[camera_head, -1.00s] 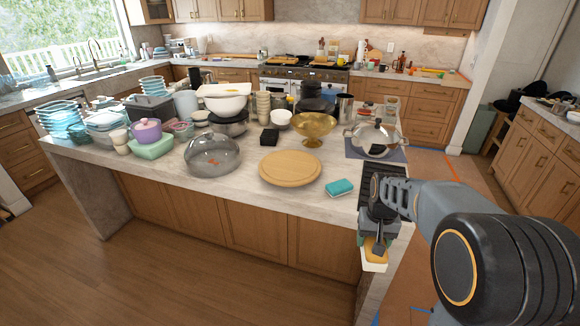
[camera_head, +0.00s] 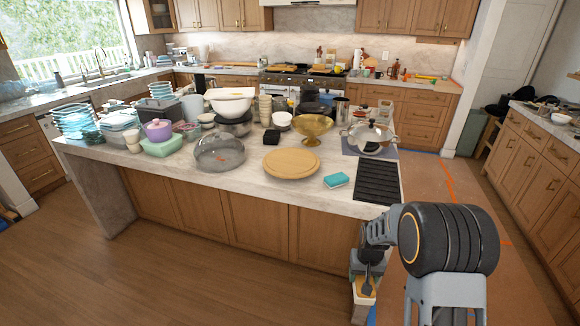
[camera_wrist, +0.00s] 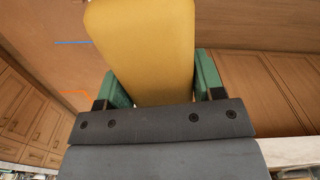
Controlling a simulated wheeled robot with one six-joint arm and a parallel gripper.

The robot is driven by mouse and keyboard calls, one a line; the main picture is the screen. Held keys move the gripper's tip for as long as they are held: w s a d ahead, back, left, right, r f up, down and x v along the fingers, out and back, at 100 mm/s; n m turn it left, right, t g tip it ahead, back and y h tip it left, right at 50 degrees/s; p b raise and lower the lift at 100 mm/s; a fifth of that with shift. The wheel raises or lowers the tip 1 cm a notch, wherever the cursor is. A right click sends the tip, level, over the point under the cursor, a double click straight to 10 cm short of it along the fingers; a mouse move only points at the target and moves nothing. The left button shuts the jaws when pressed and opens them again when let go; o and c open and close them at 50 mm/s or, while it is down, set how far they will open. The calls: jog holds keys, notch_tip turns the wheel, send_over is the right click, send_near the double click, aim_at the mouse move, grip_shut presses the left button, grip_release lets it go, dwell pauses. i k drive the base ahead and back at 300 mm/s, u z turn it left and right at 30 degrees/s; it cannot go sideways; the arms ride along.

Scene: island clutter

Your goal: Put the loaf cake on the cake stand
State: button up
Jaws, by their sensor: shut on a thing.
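My gripper (camera_head: 364,284) is low in the head view, in front of the island's right end and below its top. In the wrist view its green fingers stand on both sides of the yellow loaf cake (camera_wrist: 145,45), and it is shut on it. The cake's far end is cut off by the top of the wrist view. In the head view my gripper covers much of it. A round, pale wooden piece (camera_head: 291,163), which looks like a low cake stand, is bare near the island's front edge. A gold footed bowl (camera_head: 312,129) stands behind it.
A clear glass dome (camera_head: 219,151) sits left of the round wooden piece. A teal sponge (camera_head: 336,180) and a black ridged mat (camera_head: 378,183) lie to its right. A lidded pot (camera_head: 369,138) is behind them. Dishes crowd the island's left and back.

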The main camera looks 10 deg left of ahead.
aim_at(291, 160)
jog(key=k, duration=0.15)
jog(key=u, duration=2.15)
jog(key=i, duration=1.35)
jog(key=z, duration=1.35)
